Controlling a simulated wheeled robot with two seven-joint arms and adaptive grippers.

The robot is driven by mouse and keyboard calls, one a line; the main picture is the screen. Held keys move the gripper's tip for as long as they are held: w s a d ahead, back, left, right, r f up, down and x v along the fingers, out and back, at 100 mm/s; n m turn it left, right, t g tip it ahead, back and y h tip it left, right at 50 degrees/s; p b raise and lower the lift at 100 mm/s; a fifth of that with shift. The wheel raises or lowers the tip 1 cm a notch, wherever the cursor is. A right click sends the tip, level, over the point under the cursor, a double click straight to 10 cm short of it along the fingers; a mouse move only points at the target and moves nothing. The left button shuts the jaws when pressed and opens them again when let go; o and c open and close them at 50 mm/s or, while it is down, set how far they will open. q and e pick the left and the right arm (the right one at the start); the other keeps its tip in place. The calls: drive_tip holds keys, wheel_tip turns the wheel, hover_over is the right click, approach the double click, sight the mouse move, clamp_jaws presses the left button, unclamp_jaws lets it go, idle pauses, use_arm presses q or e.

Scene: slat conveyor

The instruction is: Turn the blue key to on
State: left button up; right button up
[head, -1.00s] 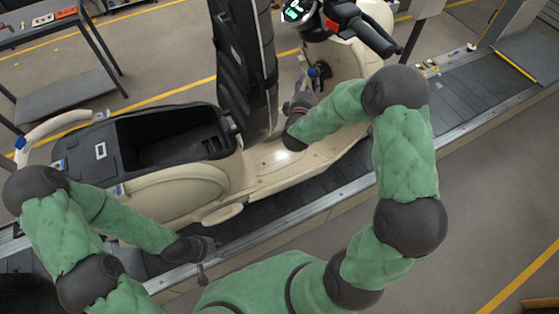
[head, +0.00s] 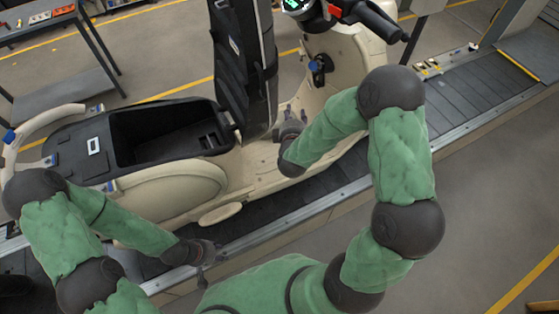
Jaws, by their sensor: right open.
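The blue key (head: 313,66) sits in a dark lock on the inner face of the cream scooter's front shield (head: 345,58). It is small, and I cannot tell which position it points to. My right gripper (head: 294,114) is open and empty. It is below and a little left of the key in the picture, apart from it, above the scooter's footboard (head: 262,158). My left gripper (head: 208,253) hangs low beside the conveyor's near edge, away from the key. Its fingers are too small and dark to judge.
The scooter stands on the dark slat conveyor (head: 462,95). Its upright black seat (head: 243,62) is left of the key, beside the open storage bin (head: 165,132). The handlebar (head: 372,18) is above right of the key. A grey shelf table (head: 65,92) stands at far left.

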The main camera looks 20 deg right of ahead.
drive_tip(key=s+a+f+m+g+y+b, duration=0.1)
drive_tip(key=a+f+y+b, duration=0.1)
drive_tip(key=f, duration=0.7)
drive_tip(key=s+a+f+m+g+y+b, duration=0.1)
drive_tip(key=a+f+b, duration=0.3)
drive_tip(key=f, duration=0.5)
drive_tip(key=shift+s+a+m+g+y, duration=0.2)
drive_tip(key=shift+s+m+g+y, duration=0.2)
drive_tip(key=shift+s+g+y, duration=0.15)
drive_tip(key=s+r+b, duration=0.1)
drive_tip(key=s, duration=0.9)
drive_tip(key=shift+d, duration=0.4)
